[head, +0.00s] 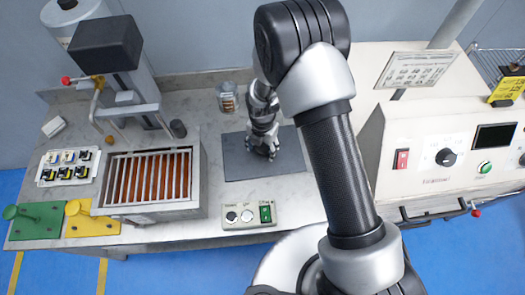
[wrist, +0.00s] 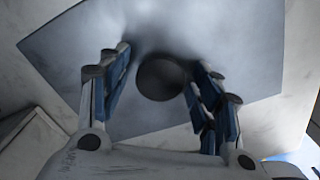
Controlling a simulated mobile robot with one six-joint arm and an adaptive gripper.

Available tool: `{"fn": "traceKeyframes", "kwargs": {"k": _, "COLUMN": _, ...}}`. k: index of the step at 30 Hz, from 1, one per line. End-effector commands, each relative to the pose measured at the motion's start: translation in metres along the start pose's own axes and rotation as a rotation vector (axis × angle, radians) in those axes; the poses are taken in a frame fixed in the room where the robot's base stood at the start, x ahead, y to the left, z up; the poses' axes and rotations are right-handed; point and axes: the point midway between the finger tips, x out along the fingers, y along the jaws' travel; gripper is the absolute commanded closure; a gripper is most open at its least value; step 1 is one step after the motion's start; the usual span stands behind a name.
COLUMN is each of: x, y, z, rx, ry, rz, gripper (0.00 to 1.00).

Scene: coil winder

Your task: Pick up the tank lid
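The tank lid (head: 290,160) looks like a flat grey plate lying on the bench, right of the open tank (head: 203,190). In the wrist view, the lid (wrist: 75,60) has a round dark knob (wrist: 162,80) standing near its middle. My gripper (head: 263,152) is over the lid, pointing down, and hides the knob in the head view. In the wrist view, my gripper (wrist: 162,85) is open, with one finger on each side of the knob. The left finger is apart from the knob; the right one is very close, and I cannot tell whether it touches.
A control box (head: 249,215) with knobs and a green switch stands in front of the lid. A glass jar (head: 228,98) stands behind it. A large cream machine (head: 450,150) stands at the right. Green (head: 35,222) and yellow (head: 92,222) pieces lie at the left front edge.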

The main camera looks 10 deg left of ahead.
Motion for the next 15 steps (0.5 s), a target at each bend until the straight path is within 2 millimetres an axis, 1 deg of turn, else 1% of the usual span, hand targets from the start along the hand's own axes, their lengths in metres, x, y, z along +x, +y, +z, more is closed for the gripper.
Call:
{"fn": "traceKeyframes", "kwargs": {"k": 1, "x": 0.0000, "y": -0.0001, "z": -0.0001, "rx": 0.000, "ry": 0.000, "rz": 0.000, "gripper": 0.48}}
{"fn": "traceKeyframes", "kwargs": {"k": 2, "x": 0.0000, "y": -0.0001, "z": -0.0001, "rx": 0.000, "ry": 0.000, "rz": 0.000, "gripper": 0.50}}
{"fn": "traceKeyframes", "kwargs": {"k": 15, "x": 0.0000, "y": -0.0001, "z": -0.0001, "rx": 0.000, "ry": 0.000, "rz": 0.000, "gripper": 0.79}}
